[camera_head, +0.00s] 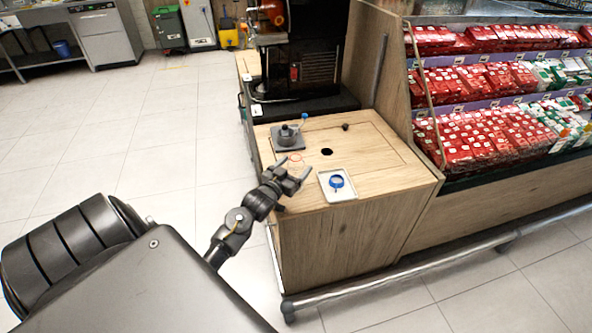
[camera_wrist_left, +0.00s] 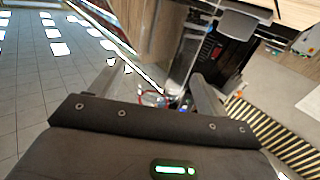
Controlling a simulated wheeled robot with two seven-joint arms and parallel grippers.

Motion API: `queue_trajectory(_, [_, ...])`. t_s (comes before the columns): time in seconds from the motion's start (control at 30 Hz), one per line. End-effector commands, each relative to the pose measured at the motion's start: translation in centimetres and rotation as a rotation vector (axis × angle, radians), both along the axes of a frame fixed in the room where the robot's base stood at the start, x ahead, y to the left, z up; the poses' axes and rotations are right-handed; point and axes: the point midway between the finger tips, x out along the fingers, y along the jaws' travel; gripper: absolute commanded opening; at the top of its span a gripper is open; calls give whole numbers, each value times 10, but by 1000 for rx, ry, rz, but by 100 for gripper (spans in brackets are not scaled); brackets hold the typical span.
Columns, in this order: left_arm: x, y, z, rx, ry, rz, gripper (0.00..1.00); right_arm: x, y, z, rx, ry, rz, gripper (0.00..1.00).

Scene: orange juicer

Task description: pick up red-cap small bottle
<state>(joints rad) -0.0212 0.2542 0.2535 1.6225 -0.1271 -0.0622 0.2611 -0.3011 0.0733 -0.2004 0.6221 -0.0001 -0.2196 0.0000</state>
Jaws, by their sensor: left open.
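A small clear thing with a red ring (camera_head: 295,158), which looks like the red-cap small bottle, is on the wooden counter (camera_head: 390,175), just beyond my left gripper. Its body is too faint to make out. My left gripper (camera_head: 292,171) is open and empty above the counter's left front part. In the left wrist view a red ring (camera_wrist_left: 151,98) shows low between the spread fingers (camera_wrist_left: 154,72), partly hidden by the gripper body. I cannot tell how far it is from the fingers. My right gripper is not in view.
A white tray with a blue-rimmed item (camera_head: 336,181) lies right of my left gripper. A grey base with a dark knob (camera_head: 288,137) stands behind it. The counter has a dark round hole (camera_head: 326,152). A black juicer (camera_head: 300,60) stands behind, and shelves of red packs (camera_head: 480,130) are at right.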

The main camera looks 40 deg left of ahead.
Motion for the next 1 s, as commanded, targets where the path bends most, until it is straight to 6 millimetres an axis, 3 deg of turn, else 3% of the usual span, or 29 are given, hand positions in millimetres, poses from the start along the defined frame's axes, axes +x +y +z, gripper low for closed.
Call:
queue_trajectory(0.2, [22, 3, 0, 1, 0, 0, 76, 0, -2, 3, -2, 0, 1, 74])
queue_trajectory(0.43, [23, 3, 0, 2, 0, 0, 76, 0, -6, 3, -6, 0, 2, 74])
queue_trajectory(0.8, [23, 3, 0, 1, 0, 0, 29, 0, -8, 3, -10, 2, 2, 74])
queue_trajectory(1.0, [23, 3, 0, 1, 0, 0, 28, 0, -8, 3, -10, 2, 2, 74])
